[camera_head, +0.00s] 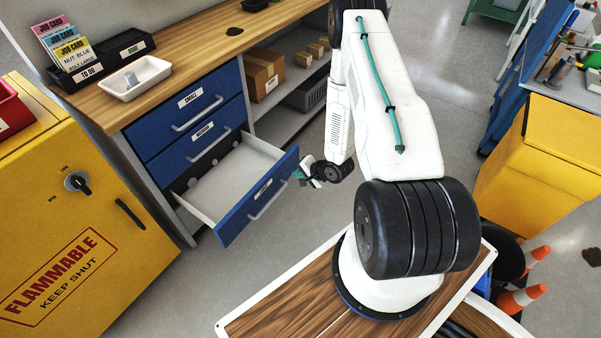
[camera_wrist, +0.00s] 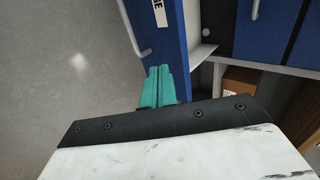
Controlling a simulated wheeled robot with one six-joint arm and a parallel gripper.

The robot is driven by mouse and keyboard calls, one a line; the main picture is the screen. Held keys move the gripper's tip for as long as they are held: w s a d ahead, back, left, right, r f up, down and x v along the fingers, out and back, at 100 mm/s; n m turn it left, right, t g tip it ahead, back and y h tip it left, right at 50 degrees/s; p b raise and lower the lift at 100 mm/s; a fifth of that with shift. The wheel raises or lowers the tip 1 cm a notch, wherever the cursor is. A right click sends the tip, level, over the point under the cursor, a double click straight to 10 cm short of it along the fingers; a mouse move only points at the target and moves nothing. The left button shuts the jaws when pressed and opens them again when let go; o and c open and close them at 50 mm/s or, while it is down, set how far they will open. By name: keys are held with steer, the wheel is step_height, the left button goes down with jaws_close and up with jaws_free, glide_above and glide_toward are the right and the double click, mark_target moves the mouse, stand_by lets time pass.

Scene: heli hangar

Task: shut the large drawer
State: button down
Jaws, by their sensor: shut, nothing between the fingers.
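The large drawer (camera_head: 257,198) is the lowest of three blue drawers in the wooden-topped bench and stands pulled well out. Its pale inside looks empty. It has a blue front with a silver handle and a partly readable label. My gripper (camera_head: 301,175) is at the right end of the drawer front, with its fingers together and nothing held. In the wrist view the green fingertips (camera_wrist: 159,72) overlap the lower part of the blue drawer front (camera_wrist: 158,30); whether they touch it I cannot tell. The small drawer (camera_head: 186,109) and medium drawer (camera_head: 197,140) above are shut.
A yellow flammables cabinet (camera_head: 85,215) stands left of the drawers. Open shelves with cardboard boxes (camera_head: 264,75) lie right of them. A white tray (camera_head: 134,78) and job cards sit on the bench top. Grey floor in front of the drawer is clear.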

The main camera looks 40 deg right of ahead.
mark_target(276, 172)
steer(key=w+f, duration=0.1)
steer(key=w, duration=0.1)
steer(key=w+a+f, duration=0.1)
steer(key=w, duration=0.1)
steer(key=w+a+f, duration=0.1)
steer(key=w, duration=0.2)
steer(key=shift+a+f, duration=0.15)
steer(key=shift+f, duration=0.25)
steer(key=shift+w+a, duration=0.1)
steer(key=shift+w, duration=0.25)
